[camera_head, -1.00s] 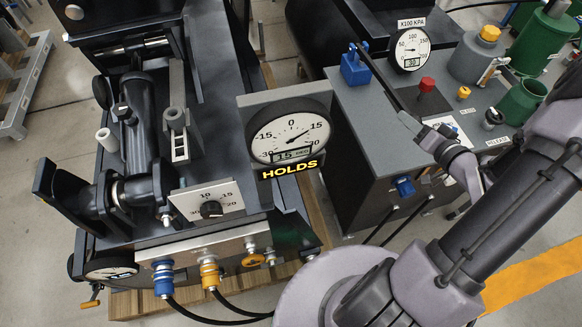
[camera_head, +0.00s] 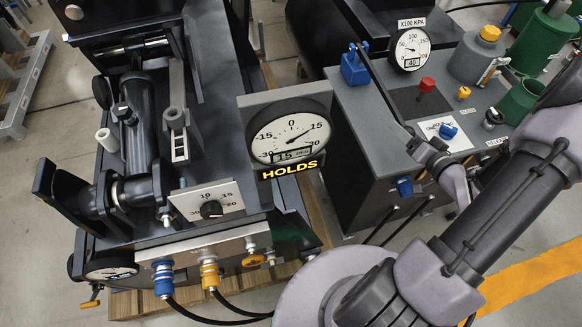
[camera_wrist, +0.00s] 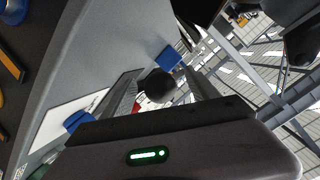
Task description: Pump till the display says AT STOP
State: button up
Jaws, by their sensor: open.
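The display (camera_head: 290,168) under the large dial gauge (camera_head: 290,133) on the left bench reads HOLDS in yellow; the gauge's own small readout seems to say 15. The pump lever (camera_head: 385,92) is a long dark bar running from a blue block (camera_head: 355,66) on the grey power unit towards my gripper (camera_head: 421,147). In the wrist view, a dark round lever end (camera_wrist: 160,85) sits between the two fingers of my open gripper (camera_wrist: 160,77), with the blue block (camera_wrist: 168,57) beyond. Whether a finger touches the lever I cannot tell.
A small gauge marked x100 KPA (camera_head: 410,48), a red knob (camera_head: 427,84), a yellow knob (camera_head: 464,93) and a blue valve handle (camera_head: 448,131) stand on the unit's top close to my arm. Green containers (camera_head: 545,38) stand at the right. Hoses (camera_head: 403,220) hang in front.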

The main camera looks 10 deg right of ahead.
jog(key=p+v, duration=0.3)
jog(key=v, duration=0.4)
dwell(0.4)
